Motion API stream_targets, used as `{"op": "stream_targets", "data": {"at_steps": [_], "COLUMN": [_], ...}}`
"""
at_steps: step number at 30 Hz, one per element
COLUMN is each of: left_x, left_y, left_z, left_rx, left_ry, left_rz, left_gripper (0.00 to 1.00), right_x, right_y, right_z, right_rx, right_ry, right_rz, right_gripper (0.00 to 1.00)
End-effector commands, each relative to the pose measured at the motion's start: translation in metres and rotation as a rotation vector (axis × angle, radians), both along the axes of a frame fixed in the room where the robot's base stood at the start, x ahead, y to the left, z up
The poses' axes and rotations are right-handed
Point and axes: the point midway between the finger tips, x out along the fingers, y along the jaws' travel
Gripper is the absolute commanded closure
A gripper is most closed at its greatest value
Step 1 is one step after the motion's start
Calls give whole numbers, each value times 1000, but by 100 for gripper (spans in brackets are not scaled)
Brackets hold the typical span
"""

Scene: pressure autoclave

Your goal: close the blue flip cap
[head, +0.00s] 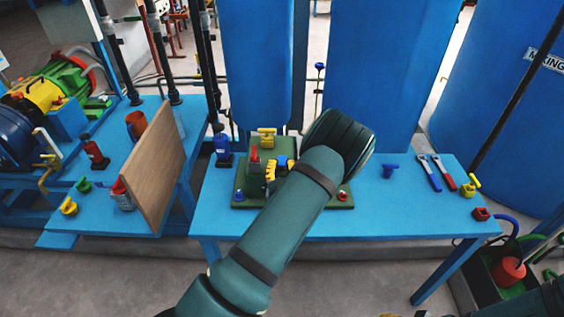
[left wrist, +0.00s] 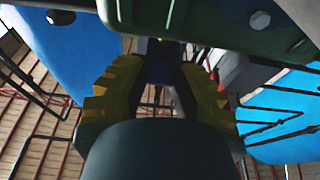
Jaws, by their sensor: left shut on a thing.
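The blue flip cap (head: 284,161) sits on the green base plate (head: 240,204) on the blue table in the head view, partly hidden by my fingers and forearm. My left gripper (head: 280,168) has its yellow fingers around it. In the left wrist view, the left gripper (left wrist: 160,75) is shut on the dark blue cap (left wrist: 159,62), below a green bolted body (left wrist: 205,18). How far the cap is tipped cannot be told. My right gripper (head: 400,315) seems to show only as small yellow tips at the bottom edge.
A yellow-handled valve (head: 267,138) and a red part (head: 254,156) stand close by the left gripper. A blue bottle (head: 222,147) stands to the left, beyond it a wooden board (head: 153,165). Pliers (head: 429,174) and small caps lie at the right of the table.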

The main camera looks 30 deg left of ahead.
Motion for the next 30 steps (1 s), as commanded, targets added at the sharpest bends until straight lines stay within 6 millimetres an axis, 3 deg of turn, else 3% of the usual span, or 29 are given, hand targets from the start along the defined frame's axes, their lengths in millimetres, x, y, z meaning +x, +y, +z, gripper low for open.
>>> {"op": "stream_targets", "data": {"at_steps": [10,27,28,30], "left_x": [0,0,0,0], "left_y": [0,0,0,0], "left_z": [-7,-7,-7,-7], "left_rx": [83,100,100,99], "left_ry": [-136,-165,-165,-164], "left_rz": [1,1,0,0], "left_gripper": [100,100,68,44], "right_x": [0,0,0,0], "right_y": [0,0,0,0], "right_z": [0,0,0,0], "right_rx": [0,0,0,0], "right_ry": [0,0,0,0], "right_rz": [0,0,0,0], "right_gripper": [53,53,53,53]}}
